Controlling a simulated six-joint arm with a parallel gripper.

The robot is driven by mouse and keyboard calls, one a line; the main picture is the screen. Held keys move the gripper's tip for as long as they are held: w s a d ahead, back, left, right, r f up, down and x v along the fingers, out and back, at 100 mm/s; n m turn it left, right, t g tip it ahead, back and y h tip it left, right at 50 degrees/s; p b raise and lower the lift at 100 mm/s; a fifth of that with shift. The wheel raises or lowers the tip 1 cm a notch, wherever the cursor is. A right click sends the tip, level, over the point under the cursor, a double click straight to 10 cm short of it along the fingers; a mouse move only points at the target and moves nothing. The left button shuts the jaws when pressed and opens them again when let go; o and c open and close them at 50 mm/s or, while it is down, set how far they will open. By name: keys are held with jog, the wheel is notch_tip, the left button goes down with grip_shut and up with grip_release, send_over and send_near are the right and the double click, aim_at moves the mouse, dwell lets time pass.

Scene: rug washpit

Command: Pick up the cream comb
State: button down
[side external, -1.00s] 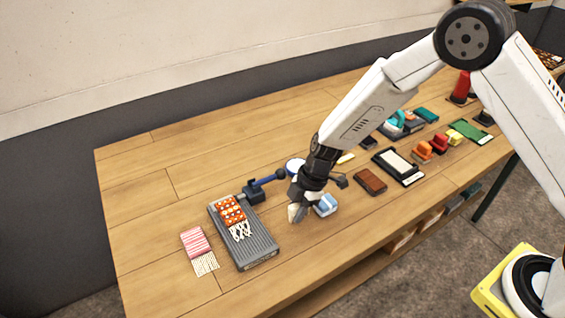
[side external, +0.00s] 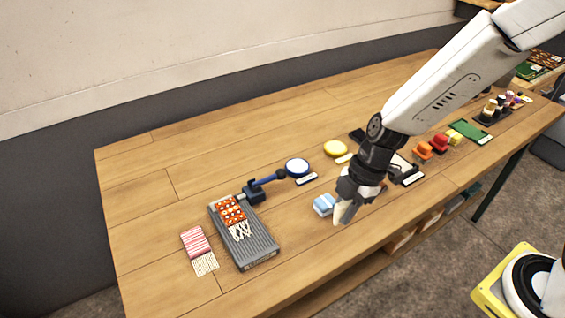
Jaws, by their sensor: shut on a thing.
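My gripper (side external: 350,193) is in the side external view, pointing down over the front half of the wooden table. It is shut on a small cream thing, which I take to be the cream comb (side external: 342,213). The comb hangs below the jaws, and its upper part is hidden by them. Its teeth are too small to make out. The comb shows just right of a blue and white block (side external: 323,204). It appears to be above the table, but I cannot tell its exact height.
A grey ribbed tray (side external: 258,246) holds a red fringed rug piece (side external: 231,211). A pink striped fringed piece (side external: 196,244) lies left of it. The table (side external: 215,290) is bare at front left.

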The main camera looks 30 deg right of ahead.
jog(key=shift+s+d+r, duration=0.2)
jog(key=shift+s+r, duration=0.1)
jog(key=shift+s, duration=0.3)
jog(key=shift+s+d+r, duration=0.2)
jog(key=shift+s+r, duration=0.05)
jog(key=shift+s, duration=0.35)
jog(key=c, duration=1.3)
grip_release()
grip_shut()
jog(key=w+a+f, duration=0.2)
jog(key=w+a, duration=0.3)
jog(key=a, duration=0.1)
jog(key=w+a+f, duration=0.1)
jog(key=w+a, duration=0.5)
jog(key=w+a+f, duration=0.2)
jog(key=w+a, duration=0.4)
jog(key=shift+w+f, duration=0.25)
jog(key=shift+f, duration=0.1)
jog(key=shift+d+f, duration=0.1)
